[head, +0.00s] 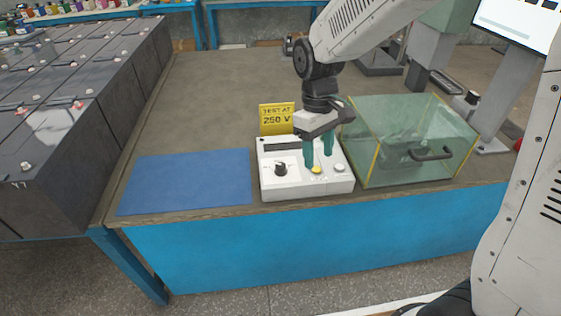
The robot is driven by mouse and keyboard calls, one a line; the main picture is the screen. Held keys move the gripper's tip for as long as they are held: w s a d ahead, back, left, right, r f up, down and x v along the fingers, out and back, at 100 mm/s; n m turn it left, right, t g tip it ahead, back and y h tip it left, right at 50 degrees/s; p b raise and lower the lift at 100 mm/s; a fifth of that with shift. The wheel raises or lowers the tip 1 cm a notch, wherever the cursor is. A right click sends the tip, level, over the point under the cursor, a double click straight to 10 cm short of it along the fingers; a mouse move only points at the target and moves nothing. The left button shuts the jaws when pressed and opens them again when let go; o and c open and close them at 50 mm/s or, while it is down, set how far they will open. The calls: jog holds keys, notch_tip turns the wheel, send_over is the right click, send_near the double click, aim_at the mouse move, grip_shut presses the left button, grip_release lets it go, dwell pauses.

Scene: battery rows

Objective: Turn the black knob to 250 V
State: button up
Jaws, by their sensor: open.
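The black knob (281,169) sits on the left part of the top of a white tester box (305,188). Its pointer setting is too small to read. A yellow sign (277,118) reading "TEST AT 250 V" stands behind the box. My gripper (318,164) points down over the right half of the box, to the right of the knob and apart from it. Its green fingers are open with nothing seen between them. They are close to a yellow button (316,170); I cannot tell if they touch it. A pale button (339,168) is at the right.
A blue mat (186,182) lies left of the box. A clear case with yellow edges and a black handle (433,155) stands close on the right. Large grey batteries (60,110) line the left. The bench (215,90) behind the mat is clear.

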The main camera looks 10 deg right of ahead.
jog(key=w+a+f+n, duration=0.4)
jog(key=w+a+f, duration=0.1)
jog(key=w+f, duration=0.25)
jog(key=n+t, duration=0.2)
send_over(280, 164)
jog(key=shift+s+r+y, duration=0.25)
jog(key=shift+r+y, duration=0.05)
jog(key=shift+w+r+n, duration=0.1)
jog(key=shift+n, duration=0.3)
jog(key=shift+f, duration=0.25)
notch_tip(280, 164, down, 7)
jog(key=shift+f, duration=0.2)
jog(key=c, duration=1)
